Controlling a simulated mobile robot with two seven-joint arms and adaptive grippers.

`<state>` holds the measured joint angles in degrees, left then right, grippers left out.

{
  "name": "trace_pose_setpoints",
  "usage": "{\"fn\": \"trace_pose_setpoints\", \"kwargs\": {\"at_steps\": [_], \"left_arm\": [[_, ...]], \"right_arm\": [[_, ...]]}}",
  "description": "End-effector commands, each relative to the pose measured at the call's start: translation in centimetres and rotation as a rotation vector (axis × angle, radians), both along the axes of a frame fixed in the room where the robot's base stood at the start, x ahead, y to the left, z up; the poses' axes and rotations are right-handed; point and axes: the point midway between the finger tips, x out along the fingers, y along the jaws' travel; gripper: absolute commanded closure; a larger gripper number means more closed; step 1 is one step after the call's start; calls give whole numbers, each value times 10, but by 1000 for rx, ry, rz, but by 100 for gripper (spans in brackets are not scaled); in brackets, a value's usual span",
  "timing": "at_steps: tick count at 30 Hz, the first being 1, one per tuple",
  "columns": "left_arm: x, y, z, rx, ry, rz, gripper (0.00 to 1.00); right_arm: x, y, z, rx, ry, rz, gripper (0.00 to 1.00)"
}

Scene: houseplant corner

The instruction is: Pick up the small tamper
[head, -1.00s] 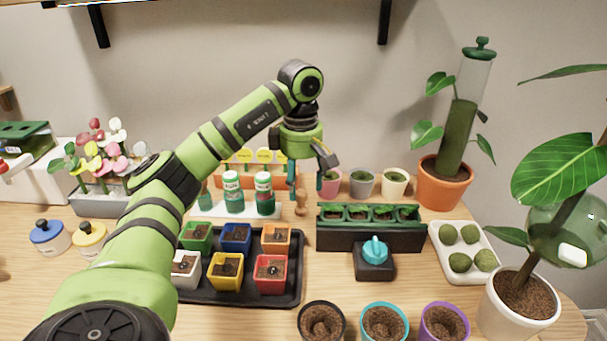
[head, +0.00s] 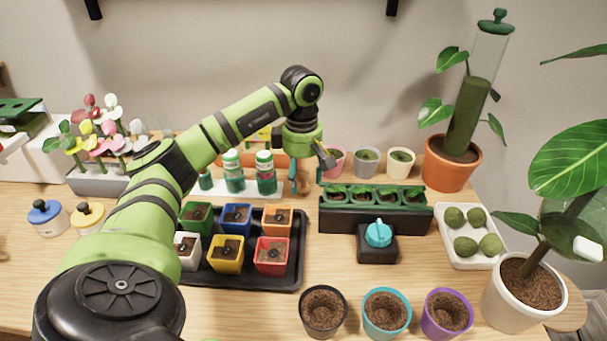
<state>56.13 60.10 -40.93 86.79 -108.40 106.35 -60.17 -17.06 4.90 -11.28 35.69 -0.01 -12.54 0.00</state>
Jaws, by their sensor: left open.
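A small wooden object (head: 303,183), which looks like the small tamper, stands on the table left of the dark seedling planter. It is small and partly hidden by my left gripper. My left gripper (head: 310,176) points down over it, open, with one finger to each side in the head view. I cannot tell whether the fingers touch it. My right gripper is not in view.
The seedling planter (head: 374,217) stands close on the right, and green-capped bottles (head: 265,175) on the left. Small pots (head: 366,162) stand behind. A black tray (head: 292,272) of coloured pots lies in front.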

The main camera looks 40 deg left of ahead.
Motion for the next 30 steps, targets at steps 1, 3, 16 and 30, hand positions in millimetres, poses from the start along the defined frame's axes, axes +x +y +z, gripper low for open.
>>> {"fn": "trace_pose_setpoints", "kwargs": {"at_steps": [1,3,16,30], "left_arm": [[0,0,0,0,0,0,42],[0,0,0,0,0,0,58],[0,0,0,1,1,0,98],[1,0,77,0,-4,1,98]], "right_arm": [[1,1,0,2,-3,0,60],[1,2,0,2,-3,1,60],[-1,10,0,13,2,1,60],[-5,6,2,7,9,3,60]]}}
